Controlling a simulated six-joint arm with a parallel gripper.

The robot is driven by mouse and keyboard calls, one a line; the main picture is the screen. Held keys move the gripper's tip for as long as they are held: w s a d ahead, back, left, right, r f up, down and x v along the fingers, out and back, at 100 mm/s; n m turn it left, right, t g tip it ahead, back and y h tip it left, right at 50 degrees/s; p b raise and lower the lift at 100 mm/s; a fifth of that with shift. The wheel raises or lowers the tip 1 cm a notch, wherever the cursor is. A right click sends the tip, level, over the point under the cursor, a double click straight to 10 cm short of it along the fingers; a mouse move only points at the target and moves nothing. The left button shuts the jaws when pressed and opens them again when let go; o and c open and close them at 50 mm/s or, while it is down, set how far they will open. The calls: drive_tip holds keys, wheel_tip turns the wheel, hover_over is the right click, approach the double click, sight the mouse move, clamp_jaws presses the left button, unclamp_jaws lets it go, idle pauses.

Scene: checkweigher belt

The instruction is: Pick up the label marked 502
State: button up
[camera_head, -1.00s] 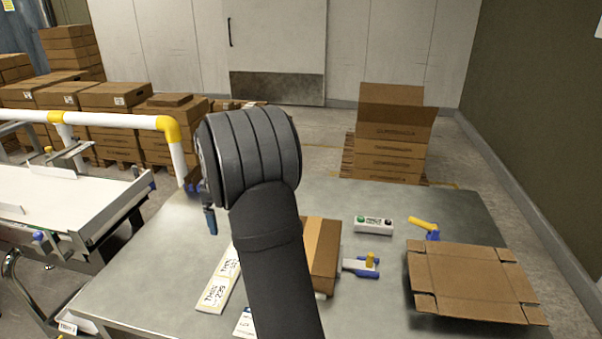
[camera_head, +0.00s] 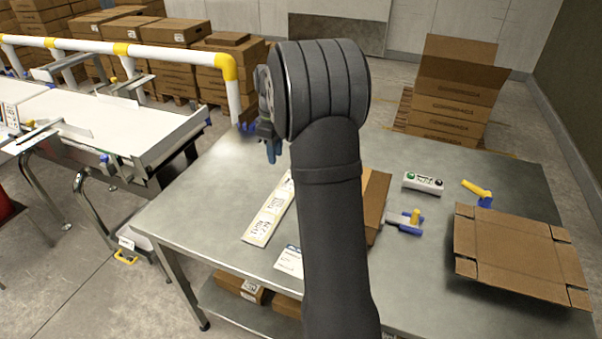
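A strip of white labels (camera_head: 268,213) with black print lies flat on the grey metal table, left of my arm. A separate white label (camera_head: 289,261) with a dark blue mark lies nearer the table's front edge, partly covered by my arm. The print on both is too small to read, so I cannot tell which label is 502.
A closed brown carton (camera_head: 374,205), a blue and yellow tool (camera_head: 408,222), a button box (camera_head: 423,184), a tape dispenser (camera_head: 478,192) and a flattened carton (camera_head: 515,248) occupy the table's right. A conveyor (camera_head: 150,150) stands left. The table's left part is clear.

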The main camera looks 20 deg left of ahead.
drive_tip(key=shift+w+a, duration=0.6)
drive_tip(key=shift+w, duration=1)
hover_over(279, 194)
drive_tip(key=f, duration=1.1)
drive_tip(key=shift+s+d+f, duration=0.15)
drive_tip(key=shift+s+f, duration=0.05)
drive_tip(key=shift+f, duration=0.15)
wheel_tip(279, 194, down, 5)
drive_tip(key=shift+w+f, duration=0.1)
clamp_jaws()
